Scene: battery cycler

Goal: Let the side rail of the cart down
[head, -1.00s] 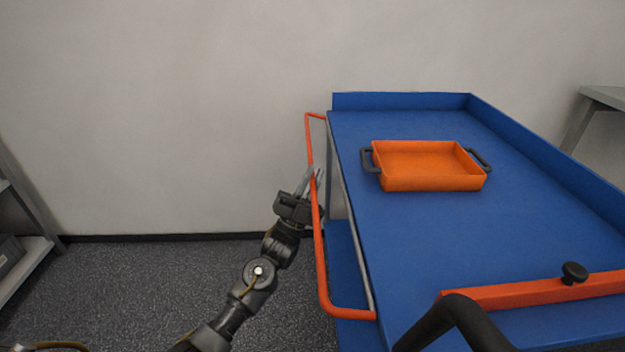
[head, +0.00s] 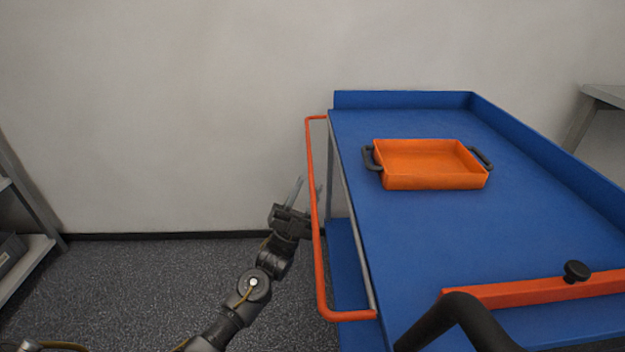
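The blue cart (head: 400,250) stands at the right. An orange rail (head: 520,290) with a black knob (head: 576,271) runs along its near edge; it appears to stand up along that edge, its lower part partly hidden. The cart's orange push handle (head: 319,265) sticks out at the left end. My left gripper (head: 308,187) is at the handle's left bar, fingers spread apart, one on the left of the bar and one on the right. It does not grip the bar. My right gripper is not in view.
An orange tray (head: 430,183) with black grips sits on the cart's top. A dark curved shape (head: 465,312) covers part of the near edge. Grey shelves (head: 30,250) stand far left, a grey table (head: 605,95) far right. The floor left of the cart is clear.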

